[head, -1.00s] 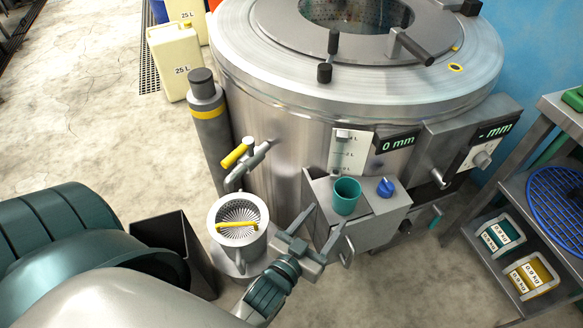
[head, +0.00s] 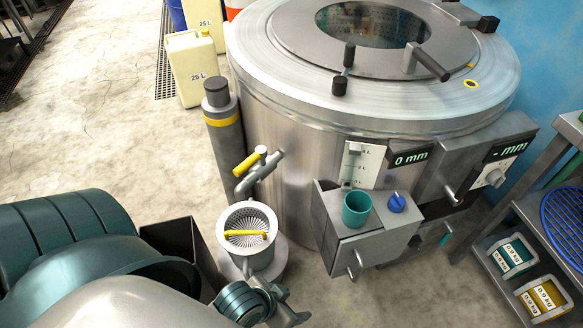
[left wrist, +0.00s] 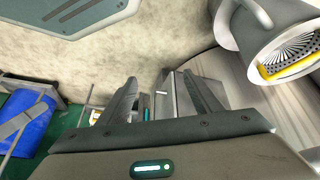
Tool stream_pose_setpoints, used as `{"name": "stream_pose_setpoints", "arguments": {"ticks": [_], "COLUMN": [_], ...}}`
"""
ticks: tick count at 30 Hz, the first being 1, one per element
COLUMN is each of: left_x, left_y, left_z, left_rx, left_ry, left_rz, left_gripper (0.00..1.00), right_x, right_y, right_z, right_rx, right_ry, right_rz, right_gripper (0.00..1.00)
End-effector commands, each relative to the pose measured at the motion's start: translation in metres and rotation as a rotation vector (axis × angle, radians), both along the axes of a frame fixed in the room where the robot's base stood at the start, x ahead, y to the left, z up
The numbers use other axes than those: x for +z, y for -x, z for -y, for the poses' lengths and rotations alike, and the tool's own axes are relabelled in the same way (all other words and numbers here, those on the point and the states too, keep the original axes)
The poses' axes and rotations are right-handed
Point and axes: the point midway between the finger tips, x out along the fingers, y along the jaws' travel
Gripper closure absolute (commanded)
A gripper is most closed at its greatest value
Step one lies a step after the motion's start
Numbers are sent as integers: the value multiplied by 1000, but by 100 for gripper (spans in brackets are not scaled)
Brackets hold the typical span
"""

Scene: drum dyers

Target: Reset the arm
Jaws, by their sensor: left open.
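My left gripper (left wrist: 160,88) shows in the left wrist view with its two dark fingers spread apart and nothing between them. In the head view only part of its wrist and hand shows at the bottom edge, just below and right of the metal strainer pot. My right gripper is in neither view.
The metal strainer pot (head: 233,221) with a yellow bar (head: 246,234) stands beside the big steel drum (head: 290,150). A teal cup (head: 356,210) sits on a metal box with a blue knob (head: 397,203). A shelf (head: 490,300) stands right. Floor is clear at lower middle.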

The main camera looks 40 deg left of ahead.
Motion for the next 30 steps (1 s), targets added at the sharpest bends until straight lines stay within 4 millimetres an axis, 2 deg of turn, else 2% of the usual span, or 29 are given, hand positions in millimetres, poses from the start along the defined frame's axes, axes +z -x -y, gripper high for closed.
{"name": "stream_pose_setpoints", "arguments": {"ticks": [12, 17, 23, 30], "left_x": [-1, -7, -33, -84], "left_y": [-1, -5, -16, -22], "left_z": [0, 0, 0, -4], "left_rx": [2, 5, 11, 20], "left_ry": [-1, -3, -12, -28], "left_rz": [1, -1, -3, -5], "left_gripper": [41, 41, 41, 41], "right_x": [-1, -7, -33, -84], "right_y": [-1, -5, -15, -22], "right_z": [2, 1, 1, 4], "right_rx": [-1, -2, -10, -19], "right_ry": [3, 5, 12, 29], "right_rz": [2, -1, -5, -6], "right_gripper": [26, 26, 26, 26]}}
